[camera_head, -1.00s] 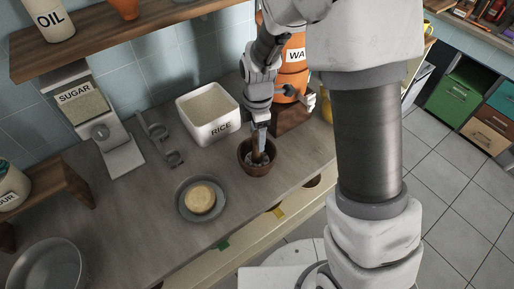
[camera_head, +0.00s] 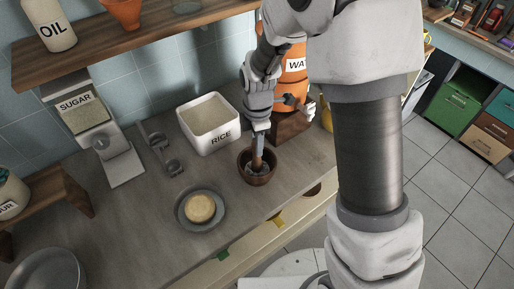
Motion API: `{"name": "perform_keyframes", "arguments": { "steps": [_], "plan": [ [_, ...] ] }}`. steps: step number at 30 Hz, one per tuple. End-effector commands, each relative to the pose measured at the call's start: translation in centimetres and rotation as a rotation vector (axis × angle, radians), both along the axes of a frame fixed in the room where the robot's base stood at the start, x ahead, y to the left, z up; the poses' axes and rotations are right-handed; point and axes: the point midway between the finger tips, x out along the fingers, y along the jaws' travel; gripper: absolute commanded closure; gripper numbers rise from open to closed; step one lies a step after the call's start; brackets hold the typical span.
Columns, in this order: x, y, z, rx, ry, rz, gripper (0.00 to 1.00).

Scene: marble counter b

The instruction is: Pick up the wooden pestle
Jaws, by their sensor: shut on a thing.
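The wooden pestle (camera_head: 258,150) stands nearly upright, with its lower end inside a dark brown wooden mortar (camera_head: 257,176). My gripper (camera_head: 259,130) comes from above and is shut on the upper part of the pestle. The fingers hide the pestle's top. The mortar stands on the counter and holds some greyish content around the pestle's foot. I cannot tell whether the pestle touches the mortar's bottom.
A white rice bin (camera_head: 210,124) stands left of my gripper. An orange water container (camera_head: 292,75) is close behind it on a wooden stand. A grey plate (camera_head: 183,222) with a round pale item lies front-left. The counter's front edge (camera_head: 270,222) is near the mortar.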

Motion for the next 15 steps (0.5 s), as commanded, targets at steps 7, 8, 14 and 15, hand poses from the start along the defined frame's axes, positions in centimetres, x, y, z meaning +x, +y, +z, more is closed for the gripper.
{"name": "perform_keyframes", "arguments": {
  "steps": [7, 8, 14, 15],
  "plan": [
    [0.1, 0.0, 2.4, 0.001, -0.005, 0.001, 1.00],
    [0.1, 0.0, 2.9, 0.003, -0.005, 0.000, 1.00],
    [-0.7, -3.4, 5.8, 0.001, -0.005, -0.007, 1.00],
    [-0.9, -4.3, 6.4, 0.001, -0.006, -0.007, 1.00]
  ]
}}
